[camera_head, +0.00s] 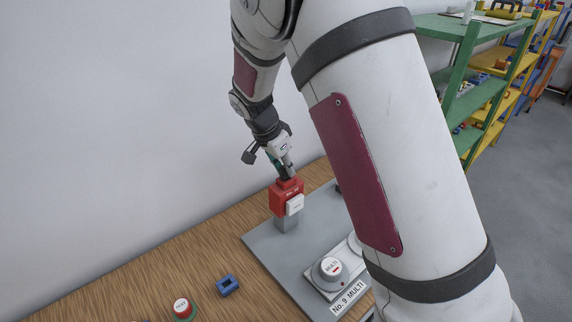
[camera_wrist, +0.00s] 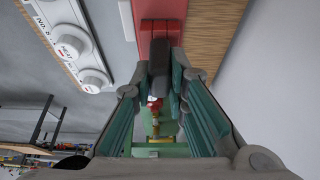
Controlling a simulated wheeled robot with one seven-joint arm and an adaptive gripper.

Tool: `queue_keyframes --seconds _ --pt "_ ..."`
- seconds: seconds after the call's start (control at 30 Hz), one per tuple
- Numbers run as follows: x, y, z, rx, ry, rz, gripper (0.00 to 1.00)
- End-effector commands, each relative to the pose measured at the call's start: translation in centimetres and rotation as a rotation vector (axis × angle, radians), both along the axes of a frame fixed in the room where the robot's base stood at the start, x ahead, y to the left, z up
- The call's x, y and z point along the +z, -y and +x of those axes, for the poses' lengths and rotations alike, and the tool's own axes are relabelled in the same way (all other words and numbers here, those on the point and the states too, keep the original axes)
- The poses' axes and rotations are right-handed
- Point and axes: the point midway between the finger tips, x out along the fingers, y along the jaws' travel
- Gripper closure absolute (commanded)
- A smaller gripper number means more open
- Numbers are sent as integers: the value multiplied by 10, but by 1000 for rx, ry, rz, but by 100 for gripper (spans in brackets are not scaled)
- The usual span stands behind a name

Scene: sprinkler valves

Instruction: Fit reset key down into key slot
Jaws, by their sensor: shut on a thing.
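The red box (camera_head: 283,198) with a white front plate (camera_head: 295,204) stands on a grey post. A smaller red raised part (camera_head: 289,183) is on its top. My gripper (camera_head: 286,168) is right above it, tilted, with its teal-lined fingers closed on a dark grey piece, which I take for the reset key. In the wrist view this dark key (camera_wrist: 159,58) sits between the fingertips of my gripper (camera_wrist: 162,82) and reaches the red part (camera_wrist: 161,28). The key's lower end and the key slot are hidden, so I cannot tell how far in it is.
A grey panel (camera_head: 262,243) lies on the wooden bench (camera_head: 205,260). It carries a round white valve knob (camera_head: 331,268) labelled MULTI. A blue block (camera_head: 228,285) and a red-and-white button (camera_head: 182,307) on a green base are at front left. The wall is close behind.

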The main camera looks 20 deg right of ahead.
Motion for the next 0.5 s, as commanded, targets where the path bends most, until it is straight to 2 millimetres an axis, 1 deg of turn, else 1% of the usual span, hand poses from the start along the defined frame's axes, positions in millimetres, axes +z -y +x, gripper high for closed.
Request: queue_keyframes --seconds 0.07,0.1,0.17,0.2,0.5 --pt "-2 0 0 0 0 0 100" --pt "-2 0 0 0 0 0 79" --pt "-2 0 0 0 0 0 65" --pt "-2 0 0 0 0 0 62" --pt "0 0 0 0 0 0 62"
